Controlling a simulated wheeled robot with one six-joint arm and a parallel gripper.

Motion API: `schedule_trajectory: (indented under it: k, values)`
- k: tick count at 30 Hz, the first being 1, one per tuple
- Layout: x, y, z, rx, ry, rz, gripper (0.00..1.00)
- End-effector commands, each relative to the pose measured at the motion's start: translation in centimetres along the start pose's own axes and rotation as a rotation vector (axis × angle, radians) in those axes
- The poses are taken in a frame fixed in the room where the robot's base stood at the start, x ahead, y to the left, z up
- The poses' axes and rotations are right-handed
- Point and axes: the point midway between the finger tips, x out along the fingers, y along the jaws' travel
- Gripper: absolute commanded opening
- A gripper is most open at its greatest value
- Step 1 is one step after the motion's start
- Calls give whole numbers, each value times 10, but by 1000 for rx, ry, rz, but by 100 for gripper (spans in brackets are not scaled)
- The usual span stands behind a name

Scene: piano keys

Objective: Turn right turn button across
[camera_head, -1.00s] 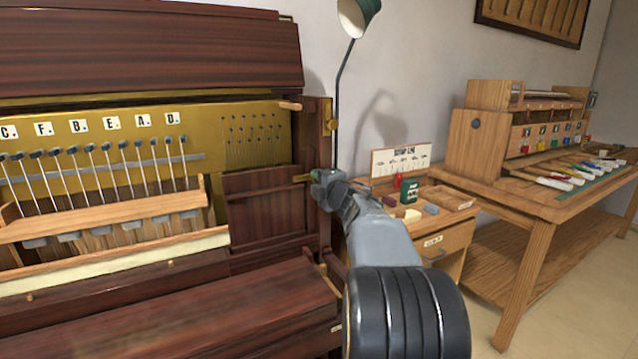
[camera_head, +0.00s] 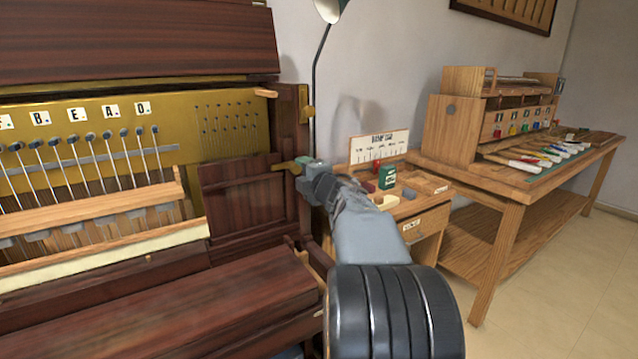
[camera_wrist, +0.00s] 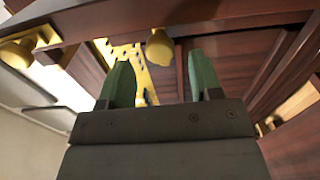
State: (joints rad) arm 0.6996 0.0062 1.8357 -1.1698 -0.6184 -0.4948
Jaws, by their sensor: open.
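A brass turn button (camera_head: 287,166) sits by the right post of the piano, beside the dark lower panel. It points left, roughly level, and my gripper (camera_head: 309,170) is right at its right end. In the wrist view a rounded brass piece (camera_wrist: 160,47) shows between the two green fingertips of my gripper (camera_wrist: 157,68), which stand apart. I cannot tell whether the fingers touch it. Part of the button is hidden behind the gripper in the head view.
A small wooden desk (camera_head: 425,222) with a green box (camera_head: 387,178) stands just right of my arm. A longer workbench (camera_head: 500,190) is farther right. Floor (camera_head: 560,270) is clear there.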

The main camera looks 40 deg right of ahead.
Motion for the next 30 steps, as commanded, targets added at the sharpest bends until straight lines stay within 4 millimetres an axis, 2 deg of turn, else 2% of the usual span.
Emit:
schedule_trajectory:
  k: [1,6,15,21,30]
  values:
    - [-12,3,1,-1,-3,2,58]
    - [-47,2,0,-2,-3,0,58]
    - [-90,1,0,0,-2,0,58]
    - [-101,0,0,-1,0,0,58]
    - [-102,0,0,-1,1,0,58]
